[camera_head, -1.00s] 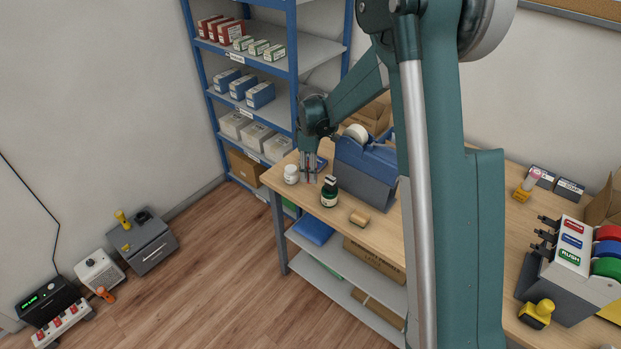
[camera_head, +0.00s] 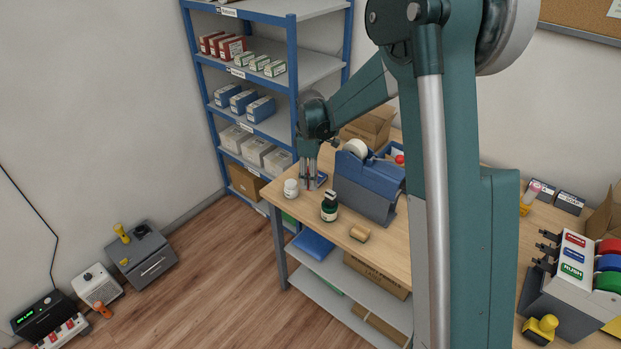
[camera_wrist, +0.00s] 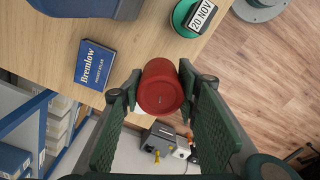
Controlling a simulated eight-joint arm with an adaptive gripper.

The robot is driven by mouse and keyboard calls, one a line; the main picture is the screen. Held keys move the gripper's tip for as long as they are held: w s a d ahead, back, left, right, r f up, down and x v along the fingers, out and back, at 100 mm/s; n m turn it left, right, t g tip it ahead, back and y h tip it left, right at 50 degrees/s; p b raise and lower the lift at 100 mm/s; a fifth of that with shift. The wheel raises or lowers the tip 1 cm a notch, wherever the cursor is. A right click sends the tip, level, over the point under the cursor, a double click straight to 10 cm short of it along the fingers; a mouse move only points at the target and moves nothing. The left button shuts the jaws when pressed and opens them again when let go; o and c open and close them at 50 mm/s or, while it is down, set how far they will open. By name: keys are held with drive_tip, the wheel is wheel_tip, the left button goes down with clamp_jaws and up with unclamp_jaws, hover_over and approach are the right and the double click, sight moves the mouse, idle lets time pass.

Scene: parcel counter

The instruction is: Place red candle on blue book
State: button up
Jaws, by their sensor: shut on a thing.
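The red candle (camera_wrist: 160,88) is a short round cylinder, seen end-on in the wrist view. My gripper (camera_wrist: 157,95) is shut on it, with one green finger on each side. In the head view my gripper (camera_head: 309,180) is near the table's far left corner. The book (camera_head: 321,180) shows there only in part, just right of the fingers. The candle's height above the table is hard to tell.
A white jar (camera_head: 291,188) stands left of my gripper. A dark green bottle-like item (camera_head: 329,206) stands in front, and a blue tape dispenser (camera_head: 366,182) to the right. A small tan block (camera_head: 359,233) lies nearer the front edge. A blue-framed shelf (camera_head: 285,110) rises behind.

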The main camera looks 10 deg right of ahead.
drive_tip(key=shift+w, duration=0.15)
drive_tip(key=w+d+r+p, duration=0.1)
drive_tip(key=w+p, duration=0.2)
drive_tip(key=w, duration=0.4)
drive_tip(key=w+d+r+p, duration=0.1)
drive_tip(key=w+d+p, duration=0.1)
drive_tip(key=w, duration=0.5)
drive_tip(key=shift+w+r+p, duration=0.3)
drive_tip(key=shift+r+p, duration=0.1)
drive_tip(key=shift+p, duration=0.5)
drive_tip(key=shift+f, duration=0.15)
drive_tip(key=shift+f+p, duration=0.45)
drive_tip(key=shift+f, duration=2.55)
drive_tip(key=shift+f+p, duration=0.3)
drive_tip(key=shift+f, duration=1.55)
drive_tip(key=shift+f, duration=0.15)
